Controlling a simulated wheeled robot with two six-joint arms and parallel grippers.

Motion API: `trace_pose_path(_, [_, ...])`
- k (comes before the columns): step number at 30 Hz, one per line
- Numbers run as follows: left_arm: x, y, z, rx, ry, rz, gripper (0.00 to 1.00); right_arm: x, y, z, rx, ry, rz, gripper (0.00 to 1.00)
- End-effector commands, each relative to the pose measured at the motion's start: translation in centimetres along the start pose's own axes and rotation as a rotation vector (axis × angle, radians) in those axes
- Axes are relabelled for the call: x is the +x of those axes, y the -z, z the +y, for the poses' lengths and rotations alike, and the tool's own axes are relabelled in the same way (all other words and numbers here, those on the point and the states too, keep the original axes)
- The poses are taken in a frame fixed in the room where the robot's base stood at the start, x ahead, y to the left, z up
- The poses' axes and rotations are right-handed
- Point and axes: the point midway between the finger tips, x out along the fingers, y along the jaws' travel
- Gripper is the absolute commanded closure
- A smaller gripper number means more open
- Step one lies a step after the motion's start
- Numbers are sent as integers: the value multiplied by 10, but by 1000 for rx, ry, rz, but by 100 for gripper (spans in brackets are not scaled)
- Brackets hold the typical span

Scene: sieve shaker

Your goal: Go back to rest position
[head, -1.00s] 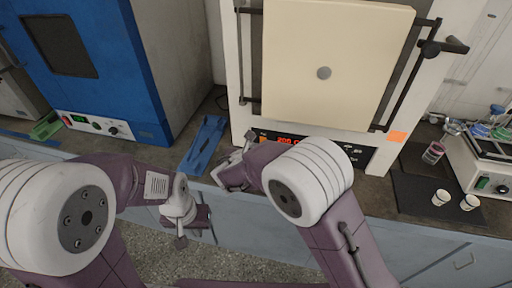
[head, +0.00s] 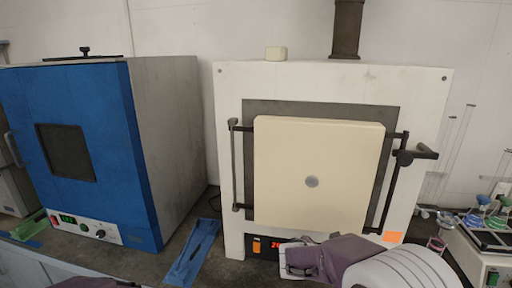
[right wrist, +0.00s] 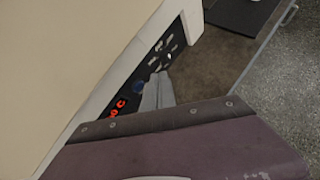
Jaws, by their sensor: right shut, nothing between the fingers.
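My right gripper (head: 288,262) is in front of the lower front of the white furnace (head: 232,160), beside its red-lit control panel (head: 258,247). In the right wrist view its fingers (right wrist: 155,92) are shut with nothing held, near the panel's buttons (right wrist: 165,50). My right arm covers part of the panel. My left gripper is out of the picture; only a sliver of my left arm shows at the bottom edge of the head view.
The cream furnace door (head: 312,182) has a black handle frame (head: 402,158) at its right. A blue oven (head: 110,150) stands at the left. A blue strip-like object (head: 195,252) lies on the counter between them. A shaker with coloured flasks (head: 482,222) stands at the right.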

Motion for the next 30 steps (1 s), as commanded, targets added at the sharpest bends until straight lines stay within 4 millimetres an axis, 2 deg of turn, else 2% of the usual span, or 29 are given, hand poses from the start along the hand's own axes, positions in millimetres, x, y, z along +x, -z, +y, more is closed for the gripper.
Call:
trace_pose_path(1, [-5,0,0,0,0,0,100,1,-5,-48,188,112,62,100])
trace_pose_path(2, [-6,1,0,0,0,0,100,-1,0,-76,324,182,107,100])
trace_pose_path(3, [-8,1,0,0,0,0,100,-8,12,-111,531,283,167,100])
trace_pose_path(5, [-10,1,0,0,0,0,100,-25,40,-152,869,437,245,100])
trace_pose_path(6, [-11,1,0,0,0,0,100,-37,61,-169,1081,531,284,100])
trace_pose_path(7, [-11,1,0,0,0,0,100,-46,75,-176,1229,596,306,100])
trace_pose_path(9, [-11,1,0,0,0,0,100,-65,108,-183,1526,735,339,100])
trace_pose_path(12, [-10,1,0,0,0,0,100,-81,139,-181,1834,897,337,100])
trace_pose_path(15, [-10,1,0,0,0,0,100,-83,146,-170,2037,964,313,100])
trace_pose_path(30, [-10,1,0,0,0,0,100,-82,145,-170,2067,970,298,100])
